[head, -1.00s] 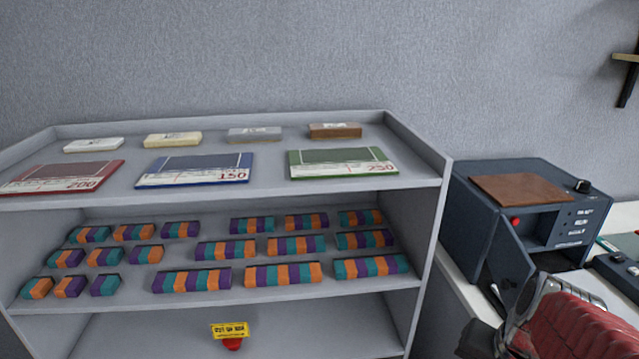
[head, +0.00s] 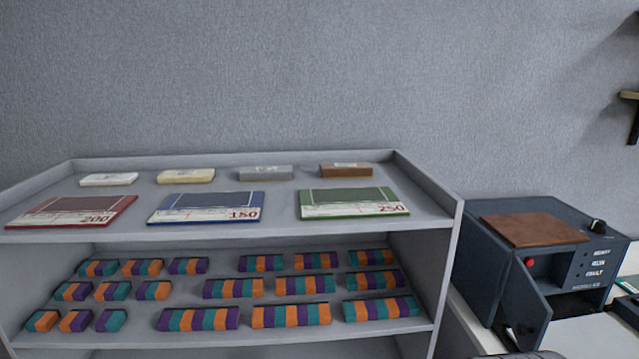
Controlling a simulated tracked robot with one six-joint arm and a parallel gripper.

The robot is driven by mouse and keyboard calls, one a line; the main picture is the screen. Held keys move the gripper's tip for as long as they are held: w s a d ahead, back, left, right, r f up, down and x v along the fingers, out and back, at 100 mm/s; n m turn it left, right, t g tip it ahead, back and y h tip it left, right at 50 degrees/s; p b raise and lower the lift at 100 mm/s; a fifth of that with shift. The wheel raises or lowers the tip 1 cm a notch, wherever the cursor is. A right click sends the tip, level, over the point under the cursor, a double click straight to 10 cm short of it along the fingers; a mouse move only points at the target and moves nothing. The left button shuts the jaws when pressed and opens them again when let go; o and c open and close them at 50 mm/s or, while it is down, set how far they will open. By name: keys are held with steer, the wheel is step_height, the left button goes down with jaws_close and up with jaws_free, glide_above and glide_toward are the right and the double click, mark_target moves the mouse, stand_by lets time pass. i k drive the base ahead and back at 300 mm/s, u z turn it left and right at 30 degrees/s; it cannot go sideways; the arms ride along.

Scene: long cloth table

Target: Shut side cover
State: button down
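A dark blue-grey box (head: 595,225) stands on the white table at the right. Its side cover (head: 519,294) is a dark panel on the left of the front, and it stands swung open toward me. Behind it the opening shows a red knob (head: 530,262) inside. A brown plate (head: 534,230) lies on the box's top beside a black knob (head: 597,226). Only a small dark part of my arm shows at the bottom edge, below the cover. My gripper's fingers are out of the picture.
A grey shelf unit (head: 448,262) fills the left and middle, close beside the box. It bears small blocks, red, blue and green cards, and several striped bars. White table surface (head: 592,336) is bare in front of the box.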

mark_target(529, 314)
steer(key=k, duration=1.35)
steer(key=u, duration=0.35)
steer(key=i, duration=1.15)
steer(key=u, duration=0.6)
steer(key=i, duration=0.7)
steer(key=u, duration=0.05)
